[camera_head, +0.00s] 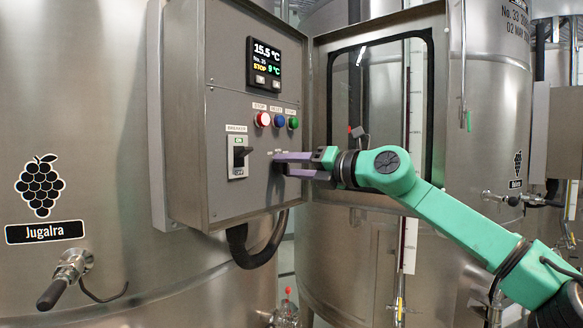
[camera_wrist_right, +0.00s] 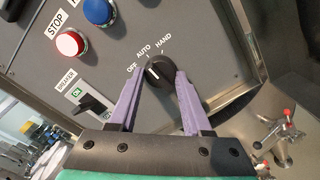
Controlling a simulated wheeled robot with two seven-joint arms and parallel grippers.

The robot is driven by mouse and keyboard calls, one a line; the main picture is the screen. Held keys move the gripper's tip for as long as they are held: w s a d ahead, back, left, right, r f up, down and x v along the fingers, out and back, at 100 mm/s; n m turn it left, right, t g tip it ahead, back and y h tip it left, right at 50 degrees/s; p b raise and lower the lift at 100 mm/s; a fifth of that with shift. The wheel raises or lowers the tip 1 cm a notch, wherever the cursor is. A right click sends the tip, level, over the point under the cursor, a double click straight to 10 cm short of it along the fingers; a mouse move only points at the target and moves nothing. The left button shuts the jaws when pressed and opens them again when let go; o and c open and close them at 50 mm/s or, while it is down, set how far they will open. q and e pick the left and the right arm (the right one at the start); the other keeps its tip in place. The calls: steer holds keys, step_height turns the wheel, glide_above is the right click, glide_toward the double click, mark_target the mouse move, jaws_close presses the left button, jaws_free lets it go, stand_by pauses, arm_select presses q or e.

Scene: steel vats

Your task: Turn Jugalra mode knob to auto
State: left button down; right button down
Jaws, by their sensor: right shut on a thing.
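The mode knob (camera_wrist_right: 158,73) is a round black knob on the grey panel, with OFF, AUTO and HAND printed around it in the wrist view. It has a small white mark, but I cannot tell for certain which word it points at. My right gripper (camera_wrist_right: 160,82) has its purple fingers on either side of the knob and is shut on it. The Jugalra label (camera_head: 45,232) is on the vat at left. My left gripper is not in view.
The control box (camera_head: 240,195) has a display (camera_head: 264,64), a red button (camera_head: 262,119), a blue button (camera_head: 280,120) and a green button (camera_head: 293,122). A black breaker lever (camera_head: 240,155) is left of my fingers. The box's windowed door (camera_head: 322,120) stands open behind my gripper.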

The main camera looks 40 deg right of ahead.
stand_by(0.4)
steer(key=c, duration=0.5)
jaws_free()
steer(key=shift+o, duration=0.8)
steer(key=shift+w, duration=0.1)
steer(key=b+v, duration=0.2)
steer(key=f+b+v, duration=0.1)
steer(key=b+v, duration=0.2)
steer(key=b, duration=0.4)
glide_toward(288, 170)
steer(key=v, duration=0.3)
steer(key=r+v, duration=0.1)
steer(key=v, duration=0.1)
